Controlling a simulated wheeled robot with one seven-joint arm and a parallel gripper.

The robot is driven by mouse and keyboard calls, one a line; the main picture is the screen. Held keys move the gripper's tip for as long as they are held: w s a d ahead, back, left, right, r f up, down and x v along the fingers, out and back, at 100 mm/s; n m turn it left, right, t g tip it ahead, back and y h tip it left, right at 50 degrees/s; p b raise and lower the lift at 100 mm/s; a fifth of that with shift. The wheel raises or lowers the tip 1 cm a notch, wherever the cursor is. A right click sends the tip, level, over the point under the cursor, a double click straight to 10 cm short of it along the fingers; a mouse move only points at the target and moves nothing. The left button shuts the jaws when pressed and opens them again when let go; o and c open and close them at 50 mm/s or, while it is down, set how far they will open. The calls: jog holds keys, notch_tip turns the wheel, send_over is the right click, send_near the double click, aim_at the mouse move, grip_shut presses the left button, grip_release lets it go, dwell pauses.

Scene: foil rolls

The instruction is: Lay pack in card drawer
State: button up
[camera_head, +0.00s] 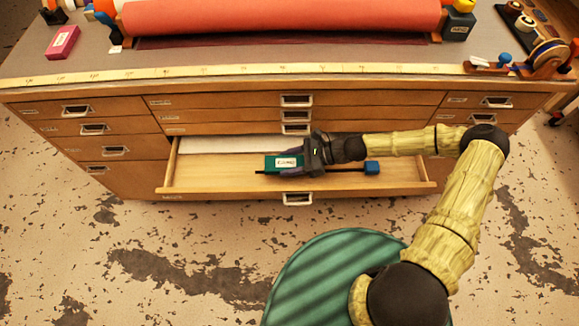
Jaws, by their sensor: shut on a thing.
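A wide wooden drawer (225,178) stands pulled out from the middle of the cabinet front. My gripper (293,162) reaches in from the right, above the drawer. It is shut on a small green pack (272,163) with a white label. The pack is over the drawer's inside; I cannot tell if it touches the drawer floor. A blue block with a dark rod (372,168) shows just right of my gripper, at the drawer. White sheet material (230,144) lies at the back of the drawer.
The wooden cabinet (100,150) has several shut drawers around the open one. A big red roll (280,17) lies on the worktop, with a pink box (62,42) at left and a tape dispenser (545,57) at right. The drawer's left part is bare.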

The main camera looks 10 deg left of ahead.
notch_tip(320, 180, down, 4)
jog(key=shift+r, duration=0.25)
jog(key=o, duration=1)
jog(key=shift+o, duration=0.2)
jog(key=v, duration=1.2)
